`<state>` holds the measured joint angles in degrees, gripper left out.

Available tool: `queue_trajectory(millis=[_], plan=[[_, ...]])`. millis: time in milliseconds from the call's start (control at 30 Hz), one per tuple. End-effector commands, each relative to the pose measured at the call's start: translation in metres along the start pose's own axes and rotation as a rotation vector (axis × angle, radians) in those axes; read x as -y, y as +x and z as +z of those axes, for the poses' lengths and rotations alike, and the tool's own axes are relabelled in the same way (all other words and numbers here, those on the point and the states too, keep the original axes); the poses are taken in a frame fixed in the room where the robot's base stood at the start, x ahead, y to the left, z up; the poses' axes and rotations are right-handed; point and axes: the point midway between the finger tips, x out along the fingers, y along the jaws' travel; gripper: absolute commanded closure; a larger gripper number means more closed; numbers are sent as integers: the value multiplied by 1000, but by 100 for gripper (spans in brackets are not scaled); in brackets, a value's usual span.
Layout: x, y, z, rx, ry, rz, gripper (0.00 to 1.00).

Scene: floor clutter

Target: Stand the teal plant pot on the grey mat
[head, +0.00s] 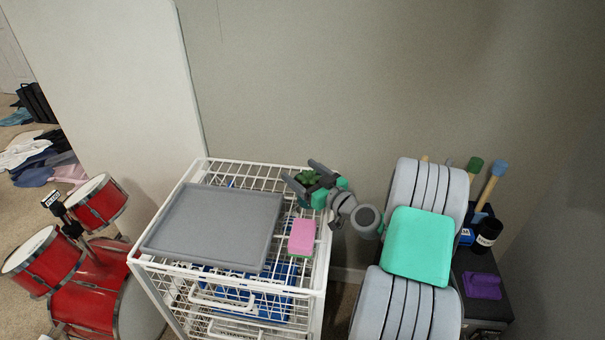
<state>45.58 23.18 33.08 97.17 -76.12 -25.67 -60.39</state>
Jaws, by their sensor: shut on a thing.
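The teal plant pot (318,199) with a green plant in it is at the back right of the white wire rack, in the head view. My gripper (308,180) is shut on the pot, with its grey fingers on either side. My gripper partly hides the pot, and I cannot tell whether the pot touches the wires. The grey mat (215,228) lies flat on the rack top, to the left of the pot, with nothing on it.
A pink sponge-like block (302,237) lies on the rack (228,286) between the mat and its right edge. Red drums (72,255) stand at the left. A black box at the right holds a purple block (482,286) and a dark jar (488,236). A wall rises behind.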

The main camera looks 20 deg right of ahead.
Motion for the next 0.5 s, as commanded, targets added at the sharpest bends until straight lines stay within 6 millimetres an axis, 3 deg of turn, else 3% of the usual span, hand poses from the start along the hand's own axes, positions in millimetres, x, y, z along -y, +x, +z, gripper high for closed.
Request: queue_trajectory(millis=[267,500], plan=[[0,0,1,0,0,0,0],[0,0,0,0,0,0,0]])
